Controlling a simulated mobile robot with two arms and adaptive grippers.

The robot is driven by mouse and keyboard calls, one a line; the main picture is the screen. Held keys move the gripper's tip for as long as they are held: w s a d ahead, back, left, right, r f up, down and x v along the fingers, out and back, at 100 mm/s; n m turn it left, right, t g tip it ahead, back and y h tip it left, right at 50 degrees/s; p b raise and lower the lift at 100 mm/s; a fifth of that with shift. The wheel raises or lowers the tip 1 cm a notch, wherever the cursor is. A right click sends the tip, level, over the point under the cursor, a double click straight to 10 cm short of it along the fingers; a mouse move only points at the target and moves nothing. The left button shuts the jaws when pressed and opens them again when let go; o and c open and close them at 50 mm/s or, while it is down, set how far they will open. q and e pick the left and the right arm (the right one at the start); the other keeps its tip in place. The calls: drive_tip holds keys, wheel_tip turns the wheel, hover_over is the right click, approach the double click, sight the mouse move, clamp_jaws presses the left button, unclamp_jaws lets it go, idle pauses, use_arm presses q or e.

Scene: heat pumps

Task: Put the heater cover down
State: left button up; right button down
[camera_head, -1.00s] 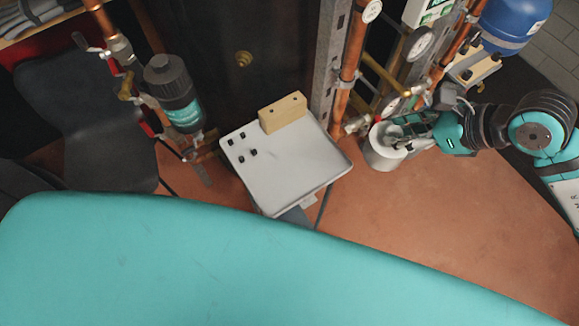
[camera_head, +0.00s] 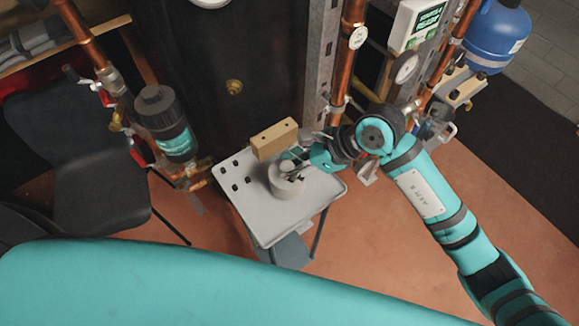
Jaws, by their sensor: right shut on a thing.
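The heater cover (camera_head: 284,187) is a short pale grey cylinder. It is over the right-middle part of a small light grey table (camera_head: 268,227), and from this angle I cannot tell whether its base touches the top. My right gripper (camera_head: 294,172) is shut on the cover's upper side, its arm reaching in from the right. My left gripper is not in view.
A wooden block (camera_head: 274,139) stands at the table's back edge, close to the cover. Several small black pieces (camera_head: 235,174) lie on the table's left side. Copper pipes (camera_head: 348,60) with gauges rise behind. A dark chair (camera_head: 90,150) stands at the left.

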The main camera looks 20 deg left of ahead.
drive_tip(key=shift+a, duration=0.4)
drive_tip(key=shift+f, duration=0.3)
drive_tip(key=shift+f+p, duration=0.35)
drive_tip(key=shift+f, duration=1.15)
drive_tip(key=c, duration=1)
unclamp_jaws()
drive_tip(key=shift+o, duration=0.2)
drive_tip(key=b+v, duration=0.1)
drive_tip(key=v, duration=1.1)
